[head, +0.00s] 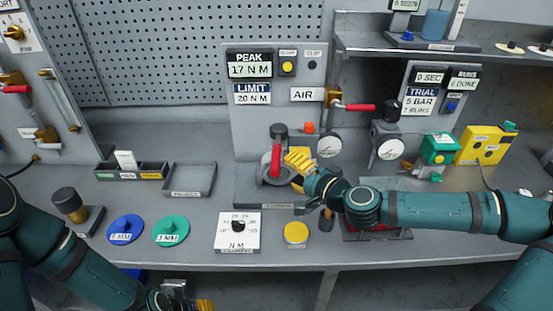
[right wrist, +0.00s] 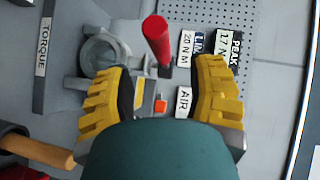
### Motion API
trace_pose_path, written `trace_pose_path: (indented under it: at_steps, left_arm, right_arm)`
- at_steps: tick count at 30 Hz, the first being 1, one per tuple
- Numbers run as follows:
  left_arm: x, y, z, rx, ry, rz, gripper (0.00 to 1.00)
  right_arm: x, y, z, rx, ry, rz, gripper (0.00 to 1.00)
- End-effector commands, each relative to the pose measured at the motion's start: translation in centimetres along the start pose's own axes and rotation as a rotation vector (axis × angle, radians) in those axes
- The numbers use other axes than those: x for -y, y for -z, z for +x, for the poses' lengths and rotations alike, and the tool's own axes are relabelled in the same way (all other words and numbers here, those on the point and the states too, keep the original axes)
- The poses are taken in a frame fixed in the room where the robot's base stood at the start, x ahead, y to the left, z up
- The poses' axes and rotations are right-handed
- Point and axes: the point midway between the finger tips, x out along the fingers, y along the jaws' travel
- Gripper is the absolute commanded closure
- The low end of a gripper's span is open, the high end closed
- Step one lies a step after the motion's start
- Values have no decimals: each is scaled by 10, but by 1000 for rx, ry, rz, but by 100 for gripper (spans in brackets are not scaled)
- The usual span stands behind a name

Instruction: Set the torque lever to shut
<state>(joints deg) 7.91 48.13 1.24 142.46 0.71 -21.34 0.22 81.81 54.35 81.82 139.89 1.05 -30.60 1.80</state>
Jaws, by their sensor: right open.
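The torque lever (head: 276,160) has a red handle. It stands on a grey round fixture at the foot of the grey panel. In the right wrist view the red handle (right wrist: 157,40) points toward the camera, and a TORQUE label (right wrist: 42,47) shows at the left. My right gripper (head: 297,164) is open just right of the lever. In the wrist view its yellow fingers (right wrist: 158,75) are spread, with the handle in the gap between them, touching neither finger. My left gripper (head: 190,303) is low at the bottom edge, partly cut off; its opening is unclear.
The panel carries a PEAK 17 N M display (head: 250,68), a LIMIT 20 N M sign (head: 252,95) and a red-handled AIR valve (head: 352,106). A gauge (head: 329,145) is right of the lever. A white dial box (head: 239,236) and a yellow disc (head: 296,233) stand in front.

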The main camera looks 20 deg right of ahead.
Motion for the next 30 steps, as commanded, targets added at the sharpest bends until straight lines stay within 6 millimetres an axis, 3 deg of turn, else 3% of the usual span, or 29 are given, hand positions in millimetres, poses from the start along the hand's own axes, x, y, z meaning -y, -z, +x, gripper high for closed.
trace_pose_path:
  at_steps: [6,12,26,30]
  left_arm:
    - [1,0,3,0,1,0,53]
    - [1,0,4,0,1,0,53]
    - [1,0,4,0,1,1,53]
    - [1,0,4,0,1,1,53]
  right_arm:
    - [1,-1,36,3,2,1,45]
    - [1,0,60,1,1,0,45]
    - [0,0,70,0,-1,-1,42]
    - [0,0,70,0,-1,-1,91]
